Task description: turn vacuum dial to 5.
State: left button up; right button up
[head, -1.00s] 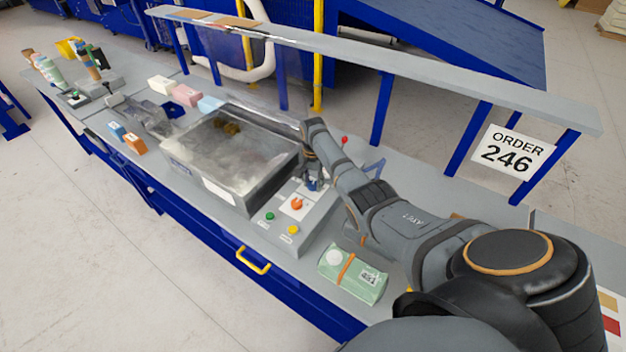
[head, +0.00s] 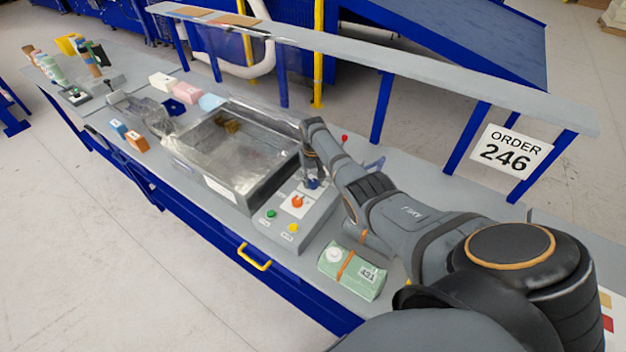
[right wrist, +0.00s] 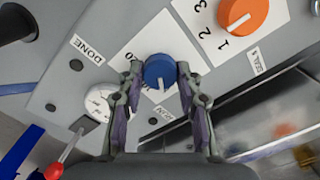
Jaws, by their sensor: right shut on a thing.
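The blue vacuum dial (right wrist: 160,75) is on the grey control panel, on a white scale plate, with a pale pointer line on its face. In the right wrist view my right gripper (right wrist: 158,85) has one finger on each side of the blue dial, shut on it. In the head view the right gripper (head: 312,180) is at the far end of the panel (head: 322,207), largely covering the dial. Most of the dial's scale is hidden by the fingers; a 0 shows beside it. My left gripper is not in view.
An orange dial (head: 298,202), a green button (head: 271,213) and a yellow button (head: 293,227) sit on the panel. The clear-lidded chamber (head: 190,165) stands left of it. A green package (head: 342,285) lies in front. A red-knobbed lever (right wrist: 54,171) is near the gripper.

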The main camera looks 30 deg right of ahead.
aim_at(313, 182)
jog(key=shift+w+r+n, duration=0.1)
jog(key=shift+n, duration=0.3)
jog(key=o, duration=1.1)
jog(key=shift+o, duration=0.2)
notch_tip(313, 182, up, 12)
